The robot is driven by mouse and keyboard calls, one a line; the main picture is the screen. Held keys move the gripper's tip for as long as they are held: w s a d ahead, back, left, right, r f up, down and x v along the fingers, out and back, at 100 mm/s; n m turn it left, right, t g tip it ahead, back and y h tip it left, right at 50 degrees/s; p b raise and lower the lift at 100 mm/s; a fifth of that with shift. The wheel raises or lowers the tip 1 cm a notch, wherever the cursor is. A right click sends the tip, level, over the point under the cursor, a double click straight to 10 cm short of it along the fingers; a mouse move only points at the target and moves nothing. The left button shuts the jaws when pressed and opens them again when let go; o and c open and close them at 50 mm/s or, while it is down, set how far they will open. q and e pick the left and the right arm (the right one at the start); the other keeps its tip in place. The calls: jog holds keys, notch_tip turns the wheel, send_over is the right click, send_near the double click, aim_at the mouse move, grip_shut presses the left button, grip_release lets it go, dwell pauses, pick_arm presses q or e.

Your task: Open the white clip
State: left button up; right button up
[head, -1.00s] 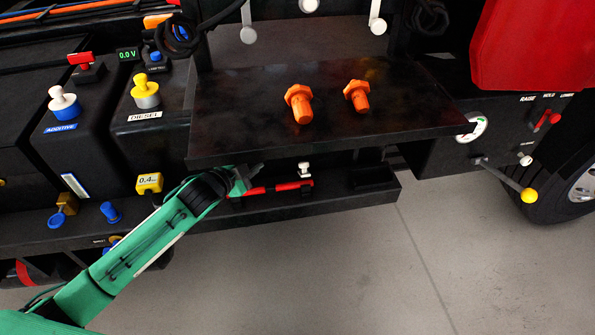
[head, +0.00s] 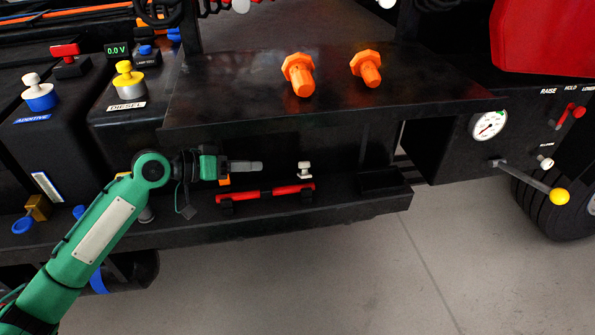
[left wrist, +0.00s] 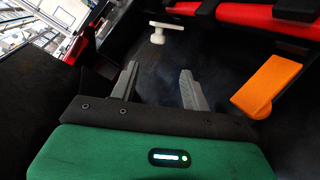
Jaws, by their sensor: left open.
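The white clip (head: 304,170) is a small T-shaped piece under the black shelf, just above the right part of a red bar. In the left wrist view the white clip (left wrist: 158,31) shows its crossbar and short stem, ahead of the fingers. My left gripper (head: 262,166) points right beneath the shelf, to the left of the clip and apart from it. In the left wrist view my left gripper (left wrist: 159,72) is open, with nothing between its two grey fingers. My right gripper is not in view.
The red bar (head: 267,191) lies on the lower ledge below my gripper. The black shelf (head: 230,90) overhangs it and carries two orange bolts (head: 300,76). An orange piece (left wrist: 268,86) is right of the fingers in the wrist view. Between fingertips and clip there is free room.

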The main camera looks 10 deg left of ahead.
aim_at(299, 163)
pick_arm(q)
jog(key=x, duration=1.3)
jog(key=shift+w+d+b, duration=0.1)
jog(key=shift+d+b, duration=0.2)
jog(key=shift+d, duration=0.1)
jog(key=c, duration=1)
